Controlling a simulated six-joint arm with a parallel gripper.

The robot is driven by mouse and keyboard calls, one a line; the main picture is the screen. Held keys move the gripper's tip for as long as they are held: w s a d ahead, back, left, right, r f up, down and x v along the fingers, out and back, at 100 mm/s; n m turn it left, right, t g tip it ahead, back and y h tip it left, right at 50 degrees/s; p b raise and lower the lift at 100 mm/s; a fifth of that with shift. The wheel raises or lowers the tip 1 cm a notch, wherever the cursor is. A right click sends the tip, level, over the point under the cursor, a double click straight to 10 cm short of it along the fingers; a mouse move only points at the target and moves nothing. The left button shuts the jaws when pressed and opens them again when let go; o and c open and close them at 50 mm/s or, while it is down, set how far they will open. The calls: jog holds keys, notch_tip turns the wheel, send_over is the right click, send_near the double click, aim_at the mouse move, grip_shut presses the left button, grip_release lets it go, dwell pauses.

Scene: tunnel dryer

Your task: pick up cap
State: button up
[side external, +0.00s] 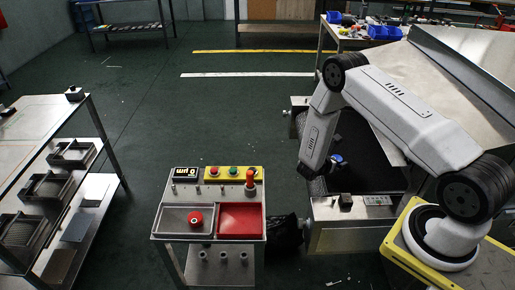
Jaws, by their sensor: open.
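A small blue round piece (337,159), which may be the cap, shows over the dark conveyor belt (365,160) of the dryer; its details are too small to tell. A red round piece (195,218) lies in the grey tray (172,221) on the small cart; I cannot tell whether it is also a cap. My gripper (318,183) is at the low end of my arm, over the near left part of the belt, close to the blue piece. It is open; its fingers are dark and hard to make out against the belt.
The cart has an empty-looking red tray (241,220), a button box (232,173) and a red-topped post (250,180). A metal rack (92,150) with trays stands left. The dryer's metal hood (440,85) rises right of the belt. Green floor (180,125) is clear between.

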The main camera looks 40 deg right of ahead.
jog(key=shift+x, duration=0.75)
jog(key=c, duration=1.3)
